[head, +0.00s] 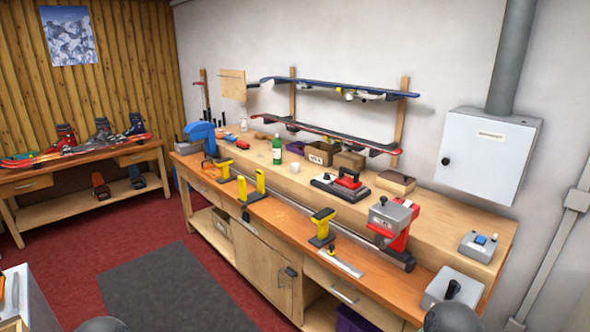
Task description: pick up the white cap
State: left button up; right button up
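A small white round object (295,168), which may be the white cap, sits on the raised back shelf of the long bench (262,170), right of a green bottle (277,150) with a white label. It is too small to tell its exact shape. It stands apart from the bottle. Neither of my grippers shows in the head view; only dark rounded parts, probably of my arms, show at the bottom edge.
A red-handled iron (347,181), cardboard boxes (320,153) and a wooden block (396,182) stand right of it. Yellow-topped supports (322,225) and a red and grey machine (393,222) line the bench front. Snowboards (335,88) hang above. The grey floor mat (165,285) is clear.

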aim_at(295, 167)
jog(key=i+j+u, duration=0.1)
jog(key=i, duration=0.45)
jog(key=i+j, duration=0.2)
jog(key=i, duration=0.3)
jog(key=u, duration=0.05)
